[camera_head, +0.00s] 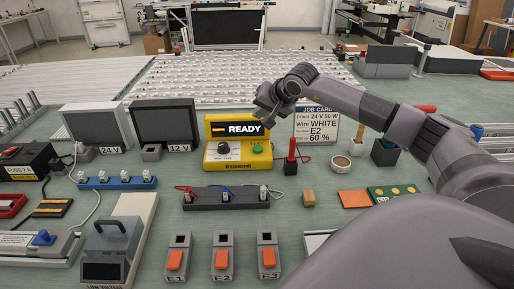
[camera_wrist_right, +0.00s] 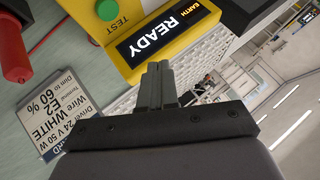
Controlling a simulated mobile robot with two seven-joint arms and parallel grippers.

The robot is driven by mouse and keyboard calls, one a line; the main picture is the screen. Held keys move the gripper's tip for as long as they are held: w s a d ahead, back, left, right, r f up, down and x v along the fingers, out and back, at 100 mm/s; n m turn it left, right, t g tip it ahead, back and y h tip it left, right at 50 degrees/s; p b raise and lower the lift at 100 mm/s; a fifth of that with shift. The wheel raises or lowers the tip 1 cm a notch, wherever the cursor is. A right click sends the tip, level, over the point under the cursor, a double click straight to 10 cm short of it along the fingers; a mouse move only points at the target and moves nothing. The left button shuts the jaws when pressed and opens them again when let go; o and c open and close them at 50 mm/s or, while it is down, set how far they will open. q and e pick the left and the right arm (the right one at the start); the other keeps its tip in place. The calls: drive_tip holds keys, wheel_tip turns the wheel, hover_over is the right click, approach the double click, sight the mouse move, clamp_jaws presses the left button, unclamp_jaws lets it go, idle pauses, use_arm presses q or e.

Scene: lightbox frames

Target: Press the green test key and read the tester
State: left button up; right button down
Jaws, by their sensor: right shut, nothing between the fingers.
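The yellow tester (camera_head: 215,165) stands at the middle of the bench. Its screen (camera_head: 243,130) reads READY in white; the wrist view shows the screen (camera_wrist_right: 160,38) with a small orange EARTH beside it. The green test key (camera_head: 257,149) is on the tester's front, right of a dial (camera_head: 223,149). The key also shows in the right wrist view (camera_wrist_right: 107,10), labelled TEST. My right gripper (camera_head: 268,121) is shut and empty, near the screen's right end, above the key; its fingers (camera_wrist_right: 158,68) show apart from the key. My left gripper is out of view.
A job card (camera_head: 317,125) stands behind, reading 24 V 50 W, WHITE, E2, 60 %. A red-handled probe (camera_head: 292,150) stands right of the tester. A dark terminal strip (camera_head: 226,198) lies in front. Grey blocks with orange levers (camera_head: 222,259) stand nearer.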

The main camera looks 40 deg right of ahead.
drive_tip(key=b, duration=0.3)
hover_over(260, 149)
wheel_tip(260, 149, down, 7)
drive_tip(key=shift+f+b, duration=0.8)
drive_tip(key=shift+f, duration=0.05)
drive_tip(key=shift+f, duration=0.1)
idle(1.3)
drive_tip(key=shift+f+b, duration=0.25)
drive_tip(key=shift+b, duration=0.2)
drive_tip(key=shift+f+b, duration=0.55)
drive_tip(key=shift+f, duration=0.05)
idle(0.4)
idle(0.4)
drive_tip(key=shift+r+p, duration=0.6)
drive_tip(key=shift+r, duration=0.35)
drive_tip(key=shift+r, duration=0.1)
